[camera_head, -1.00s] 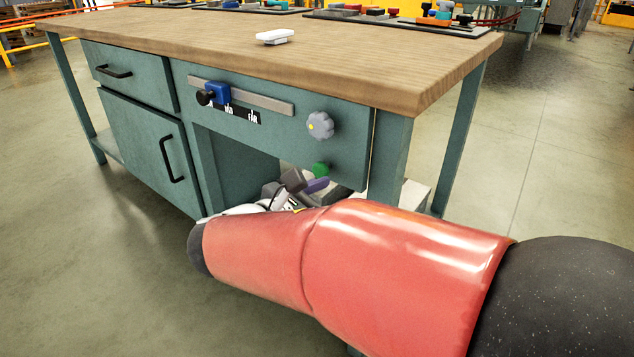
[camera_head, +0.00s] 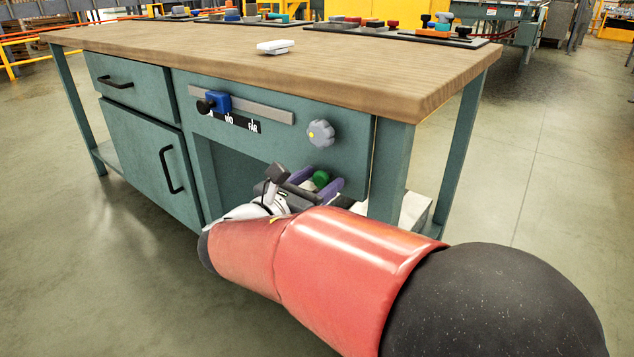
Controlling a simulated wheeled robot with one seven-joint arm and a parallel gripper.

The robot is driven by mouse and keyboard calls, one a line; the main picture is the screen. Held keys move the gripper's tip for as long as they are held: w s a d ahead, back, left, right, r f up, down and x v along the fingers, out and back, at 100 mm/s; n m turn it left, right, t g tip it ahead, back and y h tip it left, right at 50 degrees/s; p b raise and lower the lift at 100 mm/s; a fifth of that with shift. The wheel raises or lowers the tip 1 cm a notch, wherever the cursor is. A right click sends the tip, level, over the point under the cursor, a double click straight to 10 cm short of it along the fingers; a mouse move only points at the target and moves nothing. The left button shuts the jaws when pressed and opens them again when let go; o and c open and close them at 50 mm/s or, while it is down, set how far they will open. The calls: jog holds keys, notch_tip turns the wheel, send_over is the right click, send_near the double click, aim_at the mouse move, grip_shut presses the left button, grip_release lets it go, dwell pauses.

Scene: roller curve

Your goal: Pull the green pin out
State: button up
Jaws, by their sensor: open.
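The green pin (camera_head: 321,178) shows as a round green knob low on the front panel of the teal workbench, below the grey knob. My gripper (camera_head: 318,184) is open, with its purple-grey fingers on either side of the green pin. Whether the fingers touch the pin cannot be told. My red arm hides the space below the gripper, and the pin's shaft is not visible.
The teal workbench (camera_head: 345,150) has a wooden top (camera_head: 200,50). A blue slider (camera_head: 217,101) with a black knob sits on a grey rail. A grey lobed knob (camera_head: 321,133) is just above my gripper. Black handles (camera_head: 170,170) are at left. A white object (camera_head: 275,47) lies on top.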

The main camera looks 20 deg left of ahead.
grip_shut()
jog(key=shift+p+v, duration=0.65)
jog(key=shift+v, duration=0.3)
jog(key=shift+s+a+r, duration=0.1)
jog(key=shift+s+a, duration=0.05)
jog(key=shift+s, duration=0.15)
grip_release()
jog(key=v, duration=0.8)
jog(key=shift+p, duration=0.35)
